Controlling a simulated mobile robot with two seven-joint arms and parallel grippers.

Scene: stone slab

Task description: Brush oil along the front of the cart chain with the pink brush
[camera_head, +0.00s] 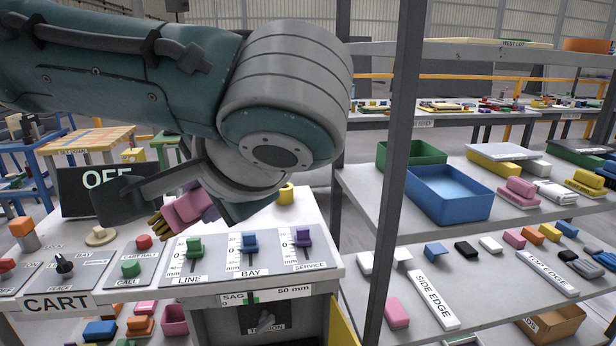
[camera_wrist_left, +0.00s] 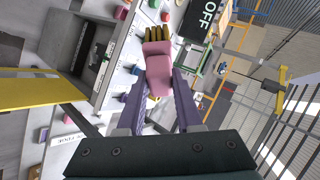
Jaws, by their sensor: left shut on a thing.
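The pink brush (camera_head: 187,208) is in my left gripper (camera_head: 205,203), above the back part of the cart console. Its yellow-brown bristles point down to the left in the head view. In the left wrist view the brush (camera_wrist_left: 157,70) sits between the two purple fingers of my left gripper (camera_wrist_left: 158,84), bristles pointing away from the palm. The bristles appear apart from the console top, though the exact gap is unclear. I cannot make out the cart chain in either view. My right gripper is not in view.
The cart console (camera_head: 215,280) carries green, blue and purple sliders and several coloured knobs. A black OFF screen (camera_head: 100,190) stands behind it. A dark upright post (camera_head: 396,160) stands to the right, beside shelves holding a blue bin (camera_head: 448,205) and small blocks.

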